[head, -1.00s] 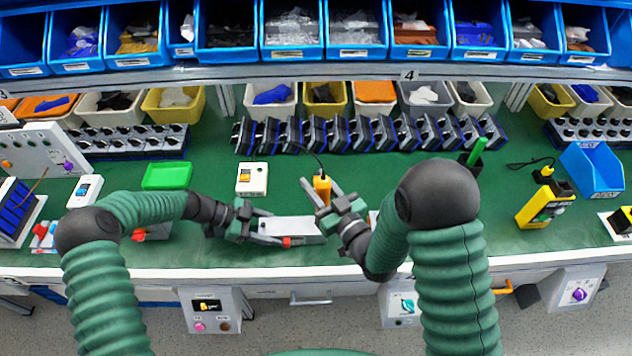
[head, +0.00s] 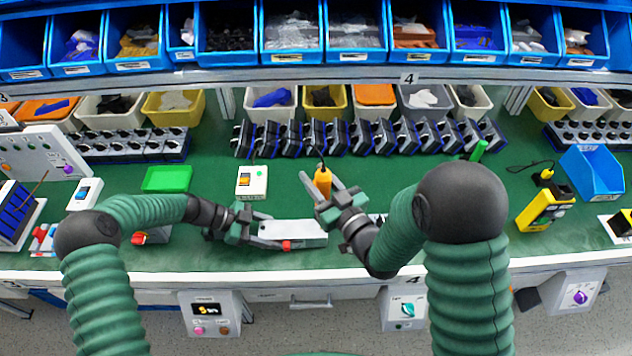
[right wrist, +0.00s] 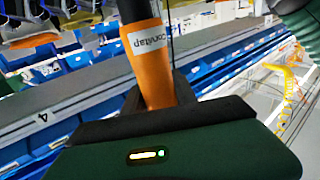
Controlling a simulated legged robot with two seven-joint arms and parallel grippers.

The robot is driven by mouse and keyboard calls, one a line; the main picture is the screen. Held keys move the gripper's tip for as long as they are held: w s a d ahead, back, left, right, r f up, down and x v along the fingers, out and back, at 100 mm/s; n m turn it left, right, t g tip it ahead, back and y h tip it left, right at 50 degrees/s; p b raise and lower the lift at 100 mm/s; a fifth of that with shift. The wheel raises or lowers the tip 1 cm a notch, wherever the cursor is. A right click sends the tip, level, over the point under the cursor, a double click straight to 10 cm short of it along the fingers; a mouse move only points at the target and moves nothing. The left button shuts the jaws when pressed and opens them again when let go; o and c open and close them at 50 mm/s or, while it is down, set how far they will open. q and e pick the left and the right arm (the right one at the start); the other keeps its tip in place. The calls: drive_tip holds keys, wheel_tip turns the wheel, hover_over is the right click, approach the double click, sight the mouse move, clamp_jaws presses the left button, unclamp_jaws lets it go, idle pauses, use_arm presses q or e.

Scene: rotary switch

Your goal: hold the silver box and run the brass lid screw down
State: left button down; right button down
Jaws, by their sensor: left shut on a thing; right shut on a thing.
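The silver box (head: 302,228) lies flat near the front of the green bench, with a small red part (head: 287,245) on its near side. My left gripper (head: 264,232) is shut on its left end. My right gripper (head: 321,188) is shut on an orange power screwdriver (head: 322,178), behind and above the box's right end. In the right wrist view the screwdriver's orange body (right wrist: 152,65) with a white label stands between the fingers. Its tip is hidden in both views. I cannot make out the brass lid screw.
A row of dark blue-edged modules (head: 365,137) crosses the bench behind the screwdriver. A yellow meter (head: 545,207) and a blue bin (head: 592,170) stand at right.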

idle(0.3)
use_arm(q)
drive_tip(key=shift+c, duration=2.2)
unclamp_jaws()
drive_tip(key=v, duration=1.2)
